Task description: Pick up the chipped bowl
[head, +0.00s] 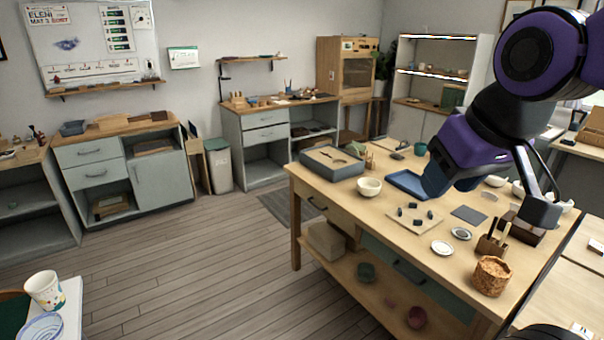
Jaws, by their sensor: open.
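A small white bowl (369,188) stands upright near the left edge of the wooden worktable (345,207). More pale bowls stand farther right on the same table, one of them (495,181) behind my arm and another (566,205) beside my gripper, partly covered. I cannot make out a chip on any bowl at this size. My gripper (540,212) hangs at the end of the purple and black arm over the right part of the table. It is open, and no object shows in it. My arm hides part of the table's back.
On the table are a grey tray box (331,163), a blue tray (407,184), a board with small dark pieces (414,219), small dishes (442,248), a tool holder (492,243) and a cork-like cup (491,276). The floor (230,270) left of the table is clear.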

